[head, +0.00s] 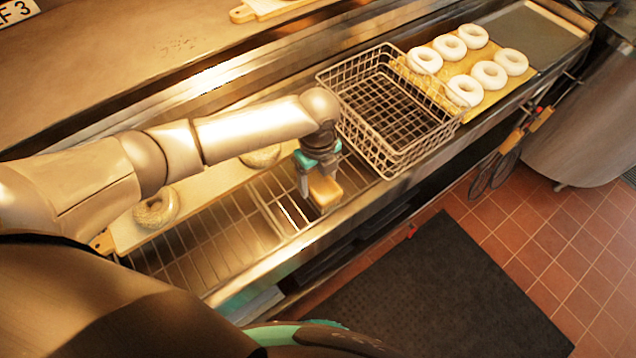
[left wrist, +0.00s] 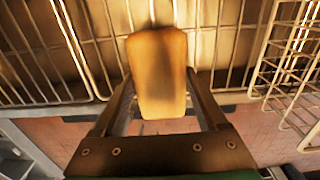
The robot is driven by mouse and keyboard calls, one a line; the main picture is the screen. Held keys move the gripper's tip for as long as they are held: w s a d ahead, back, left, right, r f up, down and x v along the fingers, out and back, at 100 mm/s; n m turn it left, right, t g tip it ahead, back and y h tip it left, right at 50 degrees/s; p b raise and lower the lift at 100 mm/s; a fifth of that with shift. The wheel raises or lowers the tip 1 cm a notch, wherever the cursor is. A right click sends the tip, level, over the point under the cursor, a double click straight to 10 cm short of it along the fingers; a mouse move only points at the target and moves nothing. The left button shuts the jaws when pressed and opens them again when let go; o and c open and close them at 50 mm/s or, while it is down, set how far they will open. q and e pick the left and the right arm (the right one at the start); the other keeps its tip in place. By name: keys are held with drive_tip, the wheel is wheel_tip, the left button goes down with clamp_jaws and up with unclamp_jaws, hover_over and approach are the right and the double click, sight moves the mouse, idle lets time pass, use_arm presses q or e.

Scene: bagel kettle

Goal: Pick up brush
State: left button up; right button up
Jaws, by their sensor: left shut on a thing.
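The brush (head: 325,191) shows as a tan, block-shaped piece with rounded edges. My left gripper (head: 317,180) is shut on it, over the wire rack close to the counter's front edge. In the left wrist view the tan brush (left wrist: 158,72) sits between the two dark fingers of the left gripper (left wrist: 160,98), with the rack wires behind it. I see no bristles; the fingers and the angle hide part of it. I cannot tell whether it touches the rack. My right gripper is not in view.
A wire basket (head: 388,112) stands just right of the left gripper. Beyond it a yellow board (head: 466,68) holds several pale bagels. A light board (head: 128,228) with bagels lies behind the rack (head: 213,243). Tongs-like tools (head: 510,150) hang at the counter front.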

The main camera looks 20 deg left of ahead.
use_arm(q)
drive_tip(key=c, duration=0.8)
drive_tip(key=shift+r, duration=0.15)
wheel_tip(320, 180, up, 20)
drive_tip(key=p, duration=0.2)
drive_tip(key=n+b, duration=0.8)
drive_tip(key=n, duration=0.4)
hover_over(318, 179)
drive_tip(key=s+a, duration=0.2)
wheel_tip(318, 179, down, 5)
drive_tip(key=s+a+f+n+b, duration=0.2)
drive_tip(key=f+n+b, duration=0.3)
drive_tip(key=n, duration=0.8)
drive_tip(key=s+b, duration=0.1)
drive_tip(key=b, duration=0.2)
drive_tip(key=shift+s+n, duration=0.2)
drive_tip(key=shift+n, duration=0.1)
